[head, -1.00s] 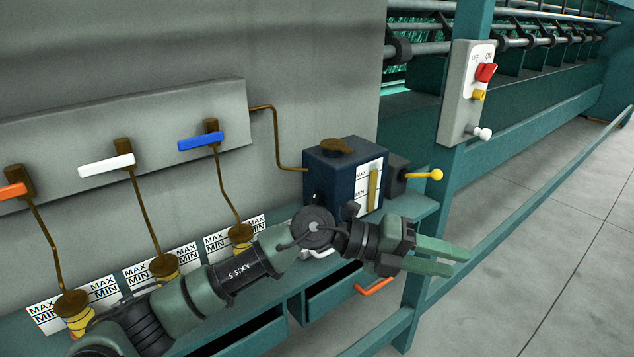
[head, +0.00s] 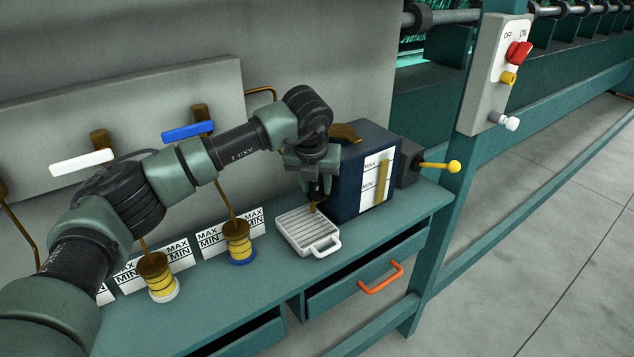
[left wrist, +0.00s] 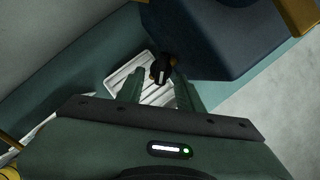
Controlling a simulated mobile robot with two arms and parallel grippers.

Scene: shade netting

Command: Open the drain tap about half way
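The drain tap has a dark lever with a pale mark, which shows in the left wrist view (left wrist: 161,70) with bits of brass beside it. It sits low at the side of the dark blue tank (head: 348,185). In the head view its brass spout (head: 314,207) points down above a white ribbed tray; my gripper hides most of the tap. My left gripper (head: 318,176) points down beside the tank. In the left wrist view its two green fingers (left wrist: 158,92) are apart, with the lever just beyond and between their tips. Contact cannot be told. My right gripper is not in view.
The white tray (head: 288,224) with a handle stands on the green shelf (head: 225,290). Yellow spools (head: 238,240) stand to the left. A yellow-knobbed lever (head: 440,166) is right of the tank. A drawer with an orange handle (head: 380,280) is below.

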